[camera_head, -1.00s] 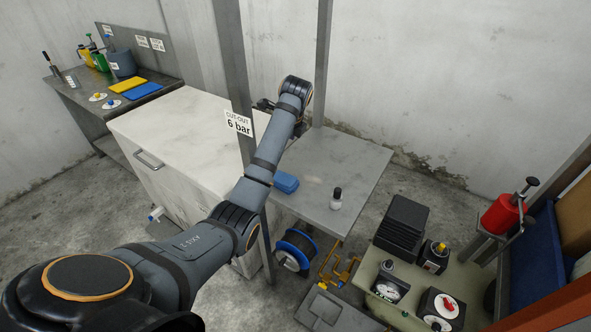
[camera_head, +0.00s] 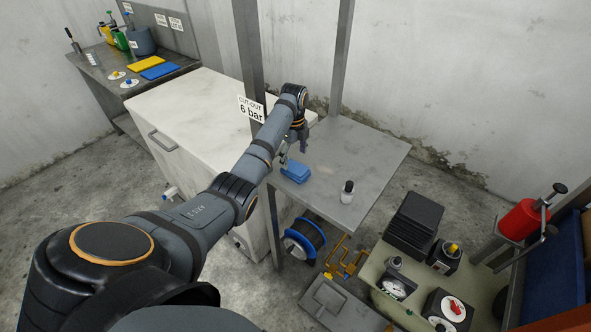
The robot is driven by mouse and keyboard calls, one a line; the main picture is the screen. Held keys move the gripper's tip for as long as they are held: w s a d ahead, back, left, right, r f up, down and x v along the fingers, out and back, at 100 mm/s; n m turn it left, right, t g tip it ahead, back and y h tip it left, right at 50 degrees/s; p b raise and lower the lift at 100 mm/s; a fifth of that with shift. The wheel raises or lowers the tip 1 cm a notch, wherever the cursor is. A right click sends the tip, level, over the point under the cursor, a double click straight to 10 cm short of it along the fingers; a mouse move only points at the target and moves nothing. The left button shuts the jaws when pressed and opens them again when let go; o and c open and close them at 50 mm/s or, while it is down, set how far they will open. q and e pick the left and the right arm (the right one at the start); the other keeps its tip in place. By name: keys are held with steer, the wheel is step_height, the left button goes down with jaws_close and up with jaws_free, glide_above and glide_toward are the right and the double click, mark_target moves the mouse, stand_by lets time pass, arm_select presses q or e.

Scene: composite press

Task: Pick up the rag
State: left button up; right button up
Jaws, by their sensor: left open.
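A blue folded rag (camera_head: 296,173) lies on the near left part of the grey metal table. My left arm reaches in from the left, past the metal post. My left gripper (camera_head: 293,153) is open and points down, just above and behind the rag in the picture. Its fingers look empty; whether they touch the rag I cannot tell. My right gripper is not in view.
A small bottle with a black cap (camera_head: 347,192) stands on the table to the right of the rag. A metal post (camera_head: 250,60) and a white cabinet (camera_head: 190,110) stand close to my left arm. The table's right side is clear.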

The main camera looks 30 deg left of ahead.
mark_target(295, 167)
arm_select(q)
steer(key=f, duration=0.2)
steer(key=f+p, duration=0.1)
steer(key=f, duration=0.2)
steer(key=shift+w+d, duration=0.1)
steer(key=shift+d, duration=0.1)
steer(key=shift+c, duration=0.3)
steer(key=c, duration=1.2)
